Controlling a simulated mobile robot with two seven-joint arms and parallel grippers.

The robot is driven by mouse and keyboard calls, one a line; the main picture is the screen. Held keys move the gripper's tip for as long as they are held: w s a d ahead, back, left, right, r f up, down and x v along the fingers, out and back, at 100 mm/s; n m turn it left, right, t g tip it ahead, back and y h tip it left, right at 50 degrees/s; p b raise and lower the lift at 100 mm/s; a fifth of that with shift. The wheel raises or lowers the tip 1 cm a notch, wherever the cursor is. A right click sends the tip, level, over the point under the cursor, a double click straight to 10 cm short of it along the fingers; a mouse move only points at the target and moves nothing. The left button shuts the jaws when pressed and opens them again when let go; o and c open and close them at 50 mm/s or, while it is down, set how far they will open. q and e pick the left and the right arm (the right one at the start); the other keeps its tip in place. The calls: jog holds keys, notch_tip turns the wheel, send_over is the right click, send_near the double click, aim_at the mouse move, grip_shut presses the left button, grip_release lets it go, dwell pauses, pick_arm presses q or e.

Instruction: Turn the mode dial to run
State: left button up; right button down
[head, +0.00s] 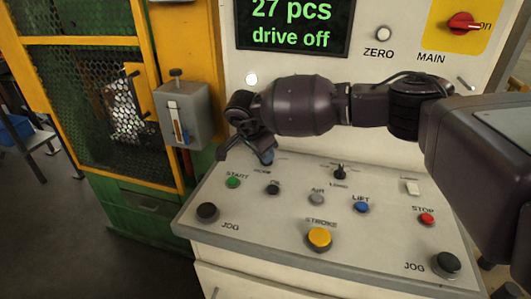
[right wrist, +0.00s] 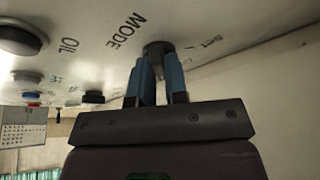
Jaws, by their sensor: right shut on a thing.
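The mode dial (right wrist: 157,48) is a dark round knob on the pale panel, beside the MODE lettering in the right wrist view. My right gripper (right wrist: 158,70) is shut on it, with one blue finger on each side. In the head view my right gripper (head: 262,156) reaches down to the back left of the sloped control panel (head: 290,262) and mostly hides the dial. Small lettering near the dial is too blurred to read, so the dial's setting cannot be told. My left gripper is not in view.
The panel carries a green START button (head: 233,182), a blue LIFT button (head: 361,207), a yellow STROKE button (head: 319,238), a red STOP button (head: 427,218) and a small lever (head: 340,171). The display (head: 293,24) reads "27 pcs drive off". A yellow-framed mesh door (head: 95,105) stands left.

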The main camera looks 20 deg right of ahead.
jog(key=shift+w+m+g, duration=0.1)
jog(key=shift+m+g, duration=0.2)
jog(key=shift+m, duration=0.6)
jog(key=c, duration=1.1)
grip_release()
jog(key=shift+c, duration=0.2)
jog(key=shift+r, duration=0.1)
jog(key=v, duration=1)
jog(key=shift+a+r+p, duration=0.2)
jog(key=shift+r+p, duration=0.15)
jog(key=shift+p, duration=0.05)
